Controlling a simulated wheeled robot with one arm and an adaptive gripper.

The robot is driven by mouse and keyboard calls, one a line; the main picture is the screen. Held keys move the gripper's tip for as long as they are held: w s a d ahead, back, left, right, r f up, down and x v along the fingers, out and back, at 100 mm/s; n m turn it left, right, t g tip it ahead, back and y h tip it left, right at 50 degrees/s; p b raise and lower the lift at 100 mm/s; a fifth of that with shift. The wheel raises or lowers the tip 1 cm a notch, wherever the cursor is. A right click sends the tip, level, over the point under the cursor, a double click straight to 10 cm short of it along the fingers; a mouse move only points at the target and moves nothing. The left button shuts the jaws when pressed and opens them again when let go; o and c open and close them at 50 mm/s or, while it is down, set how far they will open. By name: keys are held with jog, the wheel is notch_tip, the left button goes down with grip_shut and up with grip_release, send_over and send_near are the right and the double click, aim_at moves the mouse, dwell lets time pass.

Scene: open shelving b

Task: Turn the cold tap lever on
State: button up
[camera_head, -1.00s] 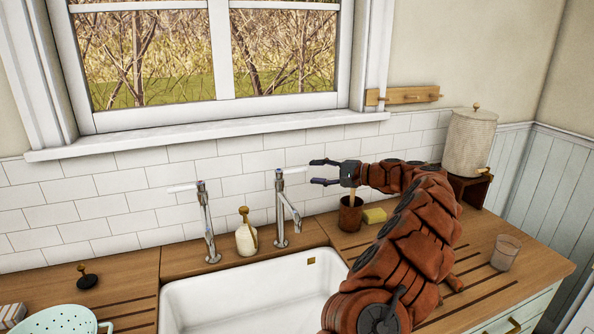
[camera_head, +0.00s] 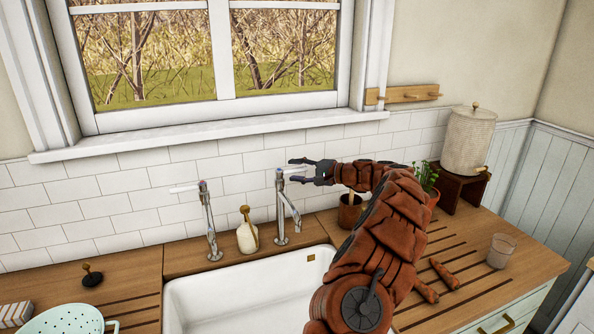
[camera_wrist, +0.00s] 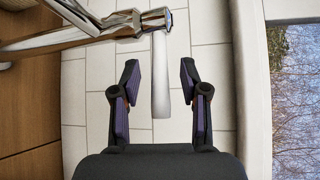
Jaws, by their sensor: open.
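The right chrome tap (camera_head: 282,212) stands behind the sink; its blue-marked top (camera_wrist: 163,19) shows in the wrist view. Its white lever (camera_wrist: 161,85) points down the wrist picture, between my open fingers. There are gaps on both sides, and neither finger appears to touch it. My gripper (camera_head: 293,171) is at the height of the tap's top, its fingers pointing left toward it. In the head view the lever is mostly lost between the fingers. The left chrome tap (camera_head: 208,225) has a reddish-marked top and a white lever (camera_head: 184,189) pointing left.
A soap bottle (camera_head: 247,235) stands between the taps. The white sink (camera_head: 240,295) lies in front. A brown pot (camera_head: 350,214) stands below my forearm. A potted plant (camera_head: 426,178), a drink dispenser (camera_head: 470,142) and a glass (camera_head: 501,251) are right. A colander (camera_head: 62,320) is lower left.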

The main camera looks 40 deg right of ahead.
jog(key=shift+c, duration=0.2)
grip_shut()
dwell(0.4)
